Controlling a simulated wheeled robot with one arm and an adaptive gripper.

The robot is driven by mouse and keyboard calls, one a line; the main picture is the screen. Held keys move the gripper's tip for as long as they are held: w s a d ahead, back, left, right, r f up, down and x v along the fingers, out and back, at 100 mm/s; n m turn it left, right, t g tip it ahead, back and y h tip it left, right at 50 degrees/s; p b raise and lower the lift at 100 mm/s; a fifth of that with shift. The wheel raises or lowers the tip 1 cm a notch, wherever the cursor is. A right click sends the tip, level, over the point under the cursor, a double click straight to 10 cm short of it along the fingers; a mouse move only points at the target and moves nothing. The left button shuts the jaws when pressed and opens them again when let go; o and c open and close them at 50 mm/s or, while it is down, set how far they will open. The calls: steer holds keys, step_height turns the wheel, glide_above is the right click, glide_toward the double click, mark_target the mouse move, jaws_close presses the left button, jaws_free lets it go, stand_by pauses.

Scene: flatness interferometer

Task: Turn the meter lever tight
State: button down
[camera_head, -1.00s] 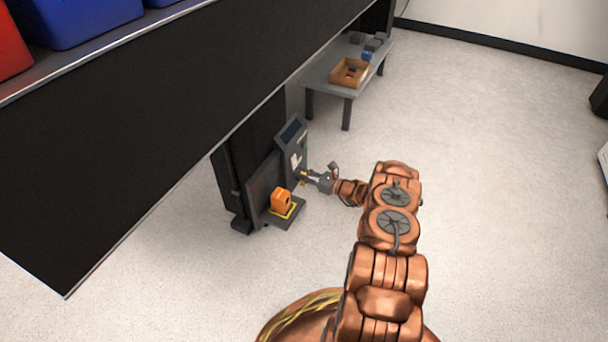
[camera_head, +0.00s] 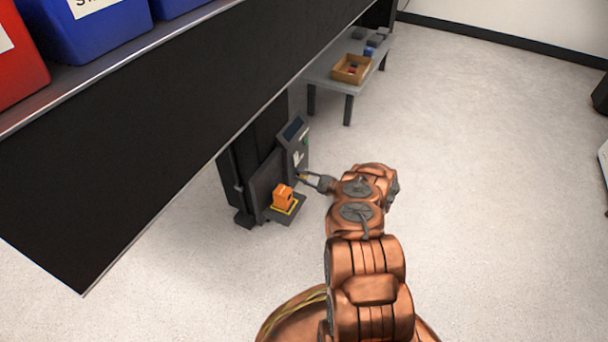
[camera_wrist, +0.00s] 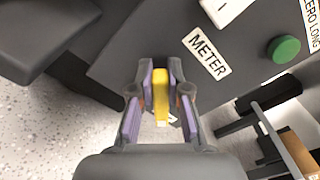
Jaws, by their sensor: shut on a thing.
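The meter lever (camera_wrist: 160,97) is a yellow bar, and in the wrist view it lies between the two purple-padded fingers of my gripper (camera_wrist: 160,92). The fingers are shut on it. A white METER label (camera_wrist: 206,53) is on the dark panel just right of the lever. In the head view my gripper (camera_head: 304,177) is at the front of the dark instrument (camera_head: 294,145), low on its panel. The lever is too small there to tell its exact angle.
An orange block (camera_head: 283,197) sits on a yellow-edged base left of my gripper. A green button (camera_wrist: 284,49) and a white switch are on the panel. A grey table (camera_head: 330,82) with a wooden tray stands behind.

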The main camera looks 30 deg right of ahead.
steer(key=n, duration=0.1)
steer(key=n+b, duration=0.1)
steer(key=n, duration=0.1)
steer(key=f+n+b, duration=0.1)
steer(key=shift+a+f+n, duration=0.1)
steer(key=shift+a+n, duration=0.2)
steer(key=shift+f+n+b, duration=0.25)
steer(key=shift+n+b, duration=0.9)
steer(key=shift+n, duration=0.45)
steer(key=shift+s+n, duration=0.1)
steer(key=shift+n, duration=0.2)
steer(key=c, duration=1.1)
jaws_free()
steer(key=v, duration=1.2)
steer(key=shift+f, duration=0.1)
